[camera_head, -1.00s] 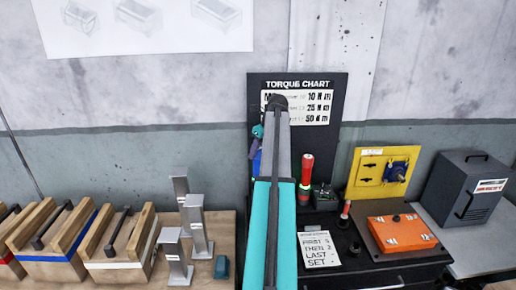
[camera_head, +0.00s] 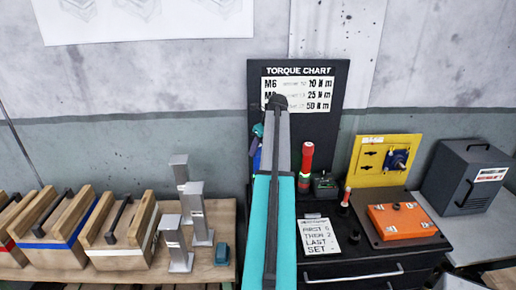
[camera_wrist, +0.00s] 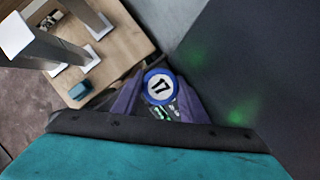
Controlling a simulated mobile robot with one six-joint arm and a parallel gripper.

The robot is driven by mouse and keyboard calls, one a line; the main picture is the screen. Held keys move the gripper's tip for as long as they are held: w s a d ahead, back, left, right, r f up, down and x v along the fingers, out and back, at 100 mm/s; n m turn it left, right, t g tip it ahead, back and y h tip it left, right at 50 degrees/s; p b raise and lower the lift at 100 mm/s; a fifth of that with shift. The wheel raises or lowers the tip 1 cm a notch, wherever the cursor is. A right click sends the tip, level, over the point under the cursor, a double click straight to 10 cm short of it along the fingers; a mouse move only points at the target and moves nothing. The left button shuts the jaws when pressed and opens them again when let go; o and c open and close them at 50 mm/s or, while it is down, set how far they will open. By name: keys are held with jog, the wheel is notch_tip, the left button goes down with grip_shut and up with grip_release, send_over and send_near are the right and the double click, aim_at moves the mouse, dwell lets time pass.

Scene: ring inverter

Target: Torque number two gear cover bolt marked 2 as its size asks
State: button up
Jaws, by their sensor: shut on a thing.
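The orange gear cover (camera_head: 402,221) lies on a dark plate on the black bench at the right in the head view. It bears several bolts with small labels too small to read. In the wrist view my gripper (camera_wrist: 160,80) is shut on a tool with a round blue-rimmed end (camera_wrist: 160,87) marked 17; the rest of the tool is mostly hidden. In the head view my arm hides most of my gripper. The torque chart (camera_head: 306,72) reads M6 10 N m at the top, with 25 and 50 below.
A red-handled tool (camera_head: 306,162) stands beside a small dark device (camera_head: 325,187). A yellow panel (camera_head: 388,160) and a grey box (camera_head: 467,180) stand behind and right of the cover. Grey metal stands (camera_head: 198,215) and wooden crates (camera_head: 122,238) are at the left.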

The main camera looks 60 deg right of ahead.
jog(key=shift+f, duration=0.1)
dwell(0.8)
jog(key=o, duration=1.3)
jog(key=shift+f, duration=0.15)
jog(key=shift+s, duration=0.1)
jog(key=d+b+v, duration=0.1)
jog(key=b+v, duration=0.3)
jog(key=v, duration=1)
jog(key=shift+a, duration=0.45)
